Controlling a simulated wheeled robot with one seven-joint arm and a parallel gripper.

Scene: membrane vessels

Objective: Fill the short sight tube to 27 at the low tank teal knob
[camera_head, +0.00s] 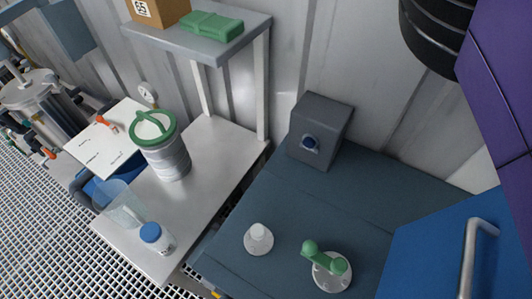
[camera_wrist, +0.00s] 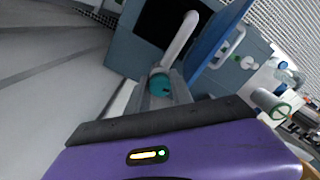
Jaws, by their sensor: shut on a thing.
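The teal knob (camera_wrist: 160,83) shows in the wrist view, low beside a grey housing and under a curved pale handle. My gripper (camera_wrist: 158,94) has its grey fingers shut on the teal knob, one on each side of it. The fingers hide part of the knob. I cannot make out the short sight tube or its scale in either view, so its level cannot be read. My gripper is outside the head view.
A blue panel (camera_head: 420,245) with a grey bar handle (camera_head: 468,265) stands at the lower right. A green lever (camera_head: 323,258), a white cap (camera_head: 258,238) and a grey box (camera_head: 320,130) sit on the dark deck (camera_head: 235,210). A green-topped canister (camera_head: 168,160) stands on the left shelf.

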